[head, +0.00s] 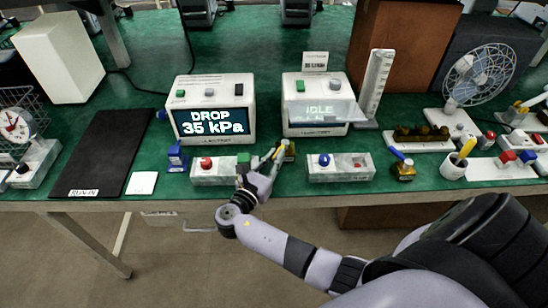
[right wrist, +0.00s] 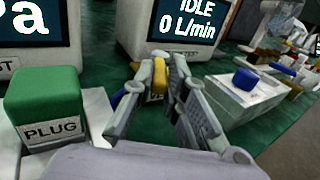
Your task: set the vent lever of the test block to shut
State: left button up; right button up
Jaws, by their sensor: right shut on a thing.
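The test block (head: 215,178) is a pale block near the front edge of the bench, with a red knob (head: 207,163). The green plug block marked PLUG (right wrist: 45,110) sits at the left in the right wrist view. My right gripper (head: 277,153) is at the block's right end; it also shows in the right wrist view (right wrist: 160,88). Its fingers are shut on a yellow-ended lever (right wrist: 159,74), apparently the vent lever, above a partly hidden label. A blue part (right wrist: 116,99) shows beside the left finger. The fingers hide most of the lever, so its setting is unclear. My left gripper is not in view.
A display (head: 212,122) reads DROP 35 kPa; another (head: 319,110) reads IDLE. A second pale block with a blue knob (head: 324,160) stands to the right. A brass valve with a blue handle (head: 403,170) and a cup (head: 454,167) stand farther right.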

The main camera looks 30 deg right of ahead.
grip_shut()
jog(key=shift+s+d+r+n+t+y+p, duration=0.1)
jog(key=shift+s+r+n+t+y+p, duration=0.2)
jog(key=shift+p, duration=0.45)
jog(key=n+t+y+p, duration=0.1)
jog(key=p, duration=0.1)
jog(key=s+d+n+t+y+p, duration=0.1)
jog(key=t+p, duration=0.1)
jog(key=shift+f+n, duration=0.1)
jog(key=shift+n, duration=0.2)
jog(key=n+t+y, duration=0.1)
jog(key=s+d+n+t+y, duration=0.1)
jog(key=y, duration=0.1)
jog(key=shift+f+t+p, duration=0.1)
jog(key=shift+t+p, duration=0.2)
jog(key=shift+p, duration=0.1)
jog(key=shift+s+d+f+n+t+y, duration=0.1)
jog(key=shift+d+n+t+y, duration=0.15)
jog(key=shift+n+y, duration=0.15)
jog(key=shift+s+d+r+n+t+y, duration=0.1)
jog(key=shift+n+t+y, duration=0.1)
jog(key=shift+n+y, duration=0.25)
jog(key=shift+s+d+f+n+t+y, duration=0.1)
jog(key=shift+d+n+t+y, duration=0.15)
jog(key=shift+y, duration=0.3)
jog(key=o, duration=0.8)
grip_release()
jog(key=shift+c, duration=0.2)
